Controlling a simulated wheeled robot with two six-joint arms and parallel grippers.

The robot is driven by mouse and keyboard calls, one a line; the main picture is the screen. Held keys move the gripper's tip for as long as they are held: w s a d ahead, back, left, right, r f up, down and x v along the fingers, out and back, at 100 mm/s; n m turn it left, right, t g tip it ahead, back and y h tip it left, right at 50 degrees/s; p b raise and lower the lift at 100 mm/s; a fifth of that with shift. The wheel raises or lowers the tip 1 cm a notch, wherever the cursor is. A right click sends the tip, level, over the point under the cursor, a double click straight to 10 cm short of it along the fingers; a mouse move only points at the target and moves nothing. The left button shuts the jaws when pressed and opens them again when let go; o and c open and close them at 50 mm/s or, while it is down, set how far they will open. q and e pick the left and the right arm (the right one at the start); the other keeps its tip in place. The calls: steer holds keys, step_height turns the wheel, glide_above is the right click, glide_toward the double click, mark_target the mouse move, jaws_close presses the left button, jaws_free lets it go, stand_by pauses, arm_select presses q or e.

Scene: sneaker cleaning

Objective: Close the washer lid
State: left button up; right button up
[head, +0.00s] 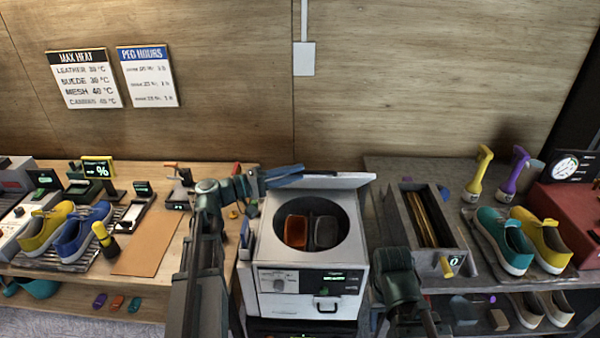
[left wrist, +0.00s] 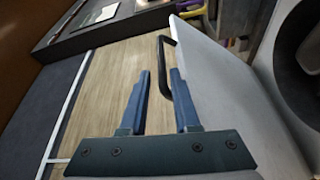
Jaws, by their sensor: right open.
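The washer (head: 265,270) stands at the centre, white, with a round drum opening on top. An orange item and a dark grey item lie in the drum. Its pale lid (head: 345,182) stands raised at the back edge, and shows in the left wrist view (left wrist: 225,85) beside the drum opening. My left gripper (head: 290,174) is at the lid's upper edge. In the left wrist view its blue fingers (left wrist: 160,80) are apart, with the lid's black handle (left wrist: 163,65) at the right finger; I cannot tell if they touch. My right gripper is out of view; only my right arm shows.
A left bench holds yellow and blue sneakers (head: 82,232) and a brown mat (head: 145,248). A right bench holds a grey box (head: 400,215) close beside the washer, teal and yellow sneakers (head: 505,240) and two bottles. The wooden wall stands behind.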

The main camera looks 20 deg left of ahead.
arm_select(q)
steer(key=v, duration=1.1)
steer(key=shift+b, duration=0.35)
stand_by(0.4)
steer(key=shift+f, duration=0.1)
stand_by(0.4)
steer(key=s+d+f+m+g+y, duration=0.1)
steer(key=d+f+m+g+y, duration=0.1)
steer(key=d+f+g, duration=0.5)
steer(key=s+d+f+m+g+y, duration=0.15)
steer(key=d+f, duration=0.45)
steer(key=d, duration=0.6)
steer(key=s+d+f+m+g+y, duration=0.1)
steer(key=s+d+f+m+y, duration=0.2)
steer(key=s+f+y, duration=0.2)
steer(key=s+d+f+m+g+y, duration=0.2)
steer(key=s+d+f+m+y, duration=0.1)
steer(key=s+d+f+y, duration=0.1)
steer(key=s+f+y, duration=0.1)
steer(key=s+y, duration=0.1)
steer(key=y, duration=0.1)
steer(key=shift+s+d, duration=0.3)
steer(key=shift+a+y, duration=0.1)
steer(key=shift+y, duration=0.15)
